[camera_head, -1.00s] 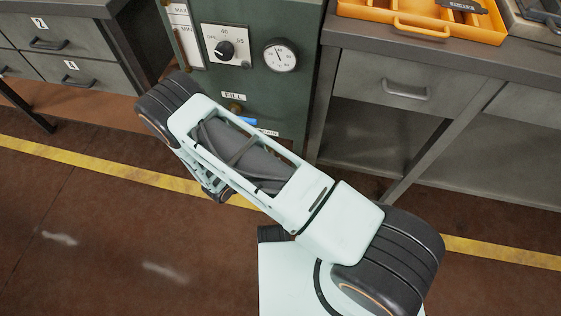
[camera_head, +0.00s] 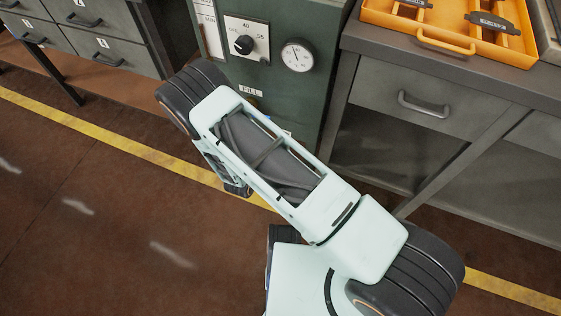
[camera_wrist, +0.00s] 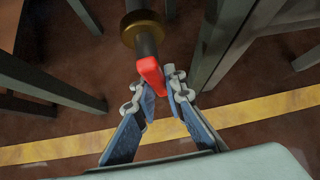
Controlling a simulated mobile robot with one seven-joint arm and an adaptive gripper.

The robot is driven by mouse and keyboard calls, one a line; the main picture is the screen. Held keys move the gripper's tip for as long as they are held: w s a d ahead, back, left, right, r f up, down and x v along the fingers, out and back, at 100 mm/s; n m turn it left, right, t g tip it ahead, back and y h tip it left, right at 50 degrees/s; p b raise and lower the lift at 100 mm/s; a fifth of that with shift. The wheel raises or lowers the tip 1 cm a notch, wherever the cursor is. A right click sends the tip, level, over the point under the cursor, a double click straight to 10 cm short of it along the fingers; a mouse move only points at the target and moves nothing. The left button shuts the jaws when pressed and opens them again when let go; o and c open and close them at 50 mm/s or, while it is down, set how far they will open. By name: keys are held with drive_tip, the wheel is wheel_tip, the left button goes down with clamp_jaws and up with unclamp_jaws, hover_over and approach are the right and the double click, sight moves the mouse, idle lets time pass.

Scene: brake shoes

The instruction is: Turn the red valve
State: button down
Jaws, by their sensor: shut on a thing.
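The red valve handle (camera_wrist: 151,76) shows in the wrist view, at the lower end of a dark pipe with a brass collar (camera_wrist: 143,27). My gripper (camera_wrist: 162,78) has its two fingers on either side of the handle's lower part and is shut on it. In the head view the handle and my gripper are hidden behind my arm, which reaches toward the lower part of the green machine cabinet (camera_head: 314,95).
The cabinet front carries a dial knob (camera_head: 244,44), a round gauge (camera_head: 298,55) and a "FILL" label (camera_head: 250,90). A grey workbench (camera_head: 395,62) with an orange tray (camera_head: 443,47) stands to the right. Grey drawers (camera_head: 95,40) stand at the left. A yellow line (camera_head: 120,142) crosses the open floor.

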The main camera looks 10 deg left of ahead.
drive_tip(key=shift+a, duration=0.15)
idle(0.3)
drive_tip(key=c, duration=2)
unclamp_jaws()
drive_tip(key=shift+o, duration=0.2)
drive_tip(key=v, duration=1.2)
